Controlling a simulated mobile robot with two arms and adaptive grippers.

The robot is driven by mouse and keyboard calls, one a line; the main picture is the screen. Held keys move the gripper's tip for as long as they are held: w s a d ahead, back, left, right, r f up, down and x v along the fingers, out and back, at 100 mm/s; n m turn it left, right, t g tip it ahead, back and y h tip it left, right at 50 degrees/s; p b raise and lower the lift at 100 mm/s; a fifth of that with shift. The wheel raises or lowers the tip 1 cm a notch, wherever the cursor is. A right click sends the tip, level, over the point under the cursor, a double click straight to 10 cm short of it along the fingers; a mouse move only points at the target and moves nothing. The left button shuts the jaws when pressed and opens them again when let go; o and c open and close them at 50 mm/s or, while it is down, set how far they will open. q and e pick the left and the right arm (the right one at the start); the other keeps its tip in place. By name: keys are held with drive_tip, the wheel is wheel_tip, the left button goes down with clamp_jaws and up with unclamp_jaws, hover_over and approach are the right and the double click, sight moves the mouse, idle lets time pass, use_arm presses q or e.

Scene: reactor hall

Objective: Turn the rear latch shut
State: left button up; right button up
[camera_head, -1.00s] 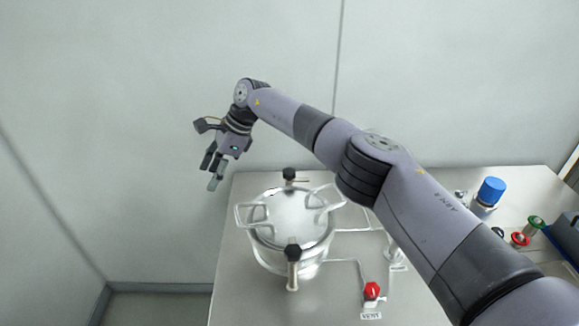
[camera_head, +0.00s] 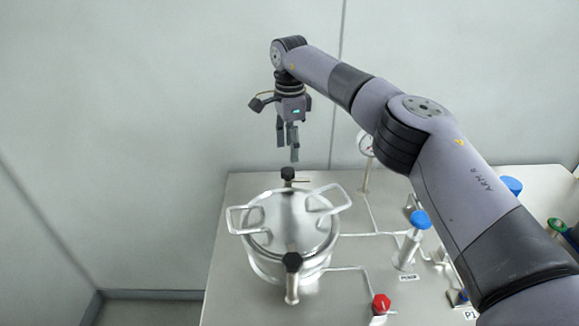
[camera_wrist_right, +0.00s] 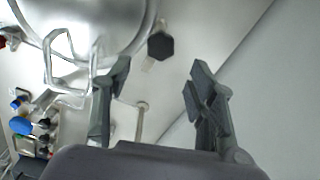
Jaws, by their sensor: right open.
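The steel pot (camera_head: 290,225) stands on the bench with its lid on. The rear latch (camera_head: 288,174) has a black knob and sits at the pot's far side. In the right wrist view its dark knob (camera_wrist_right: 160,46) shows beyond and between the fingers, apart from them. The front latch (camera_head: 292,264) has a black knob on a pale stem at the near side. My right gripper (camera_head: 290,156) is open and empty, pointing down just above the rear latch. It also shows in the right wrist view (camera_wrist_right: 158,95). My left gripper is not in view.
Right of the pot are pipes, a blue-capped valve (camera_head: 420,222), a red knob (camera_head: 381,303) and a gauge (camera_head: 366,143). The wall (camera_head: 150,130) stands behind the bench (camera_head: 225,215).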

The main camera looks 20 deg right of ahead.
sight(289, 170)
wheel_tip(289, 170, down, 6)
drive_tip(key=shift+a+r+p, duration=0.1)
drive_tip(key=shift+r+p, duration=0.1)
drive_tip(key=shift+p, duration=0.5)
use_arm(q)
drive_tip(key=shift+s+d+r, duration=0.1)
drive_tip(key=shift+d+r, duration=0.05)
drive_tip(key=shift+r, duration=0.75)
use_arm(e)
drive_tip(key=shift+f, duration=0.55)
drive_tip(key=shift+c, duration=0.6)
drive_tip(key=c, duration=1)
